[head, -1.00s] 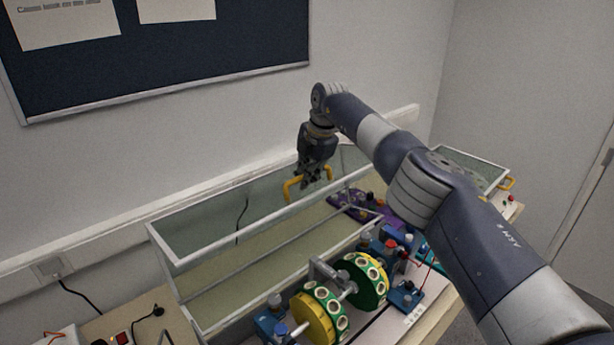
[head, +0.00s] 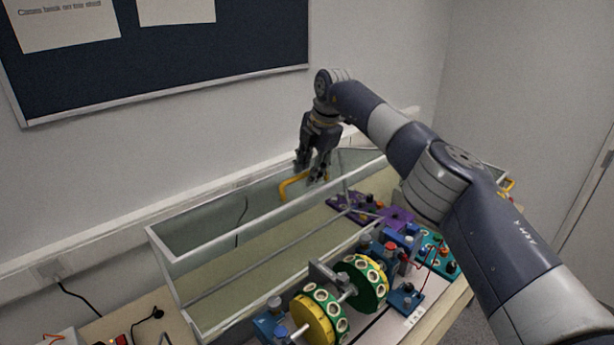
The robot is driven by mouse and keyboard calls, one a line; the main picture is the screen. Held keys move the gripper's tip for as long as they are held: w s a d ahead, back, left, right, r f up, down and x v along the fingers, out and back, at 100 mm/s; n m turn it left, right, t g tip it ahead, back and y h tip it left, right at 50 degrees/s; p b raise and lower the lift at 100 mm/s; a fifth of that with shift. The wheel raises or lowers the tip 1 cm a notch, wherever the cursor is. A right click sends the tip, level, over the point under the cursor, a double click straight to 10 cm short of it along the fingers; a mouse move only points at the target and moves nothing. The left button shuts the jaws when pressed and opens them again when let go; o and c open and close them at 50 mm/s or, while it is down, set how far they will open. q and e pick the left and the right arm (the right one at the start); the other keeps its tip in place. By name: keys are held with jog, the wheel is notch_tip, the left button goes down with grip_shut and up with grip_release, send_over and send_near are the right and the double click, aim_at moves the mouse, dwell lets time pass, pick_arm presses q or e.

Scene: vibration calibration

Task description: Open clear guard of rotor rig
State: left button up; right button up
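The clear guard (head: 185,256), a see-through box with a pale grey frame, stands tipped back behind the rotor rig. The rig's shaft with yellow and green discs (head: 318,318) is uncovered in front of it. A yellow handle (head: 290,184) shows on the guard's upper part. My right gripper (head: 311,177) is just above and right of the handle, pointing down, with its fingers apart. No part of the handle is seen clamped between them. My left gripper is not in view.
Purple (head: 352,207) and teal (head: 438,255) boards with knobs sit to the right of the rig. A black cable and a red switch (head: 122,339) lie at lower left. The wall with a dark noticeboard (head: 170,60) is close behind the guard.

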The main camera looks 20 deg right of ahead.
jog(key=v, duration=0.9)
jog(key=shift+d, duration=0.1)
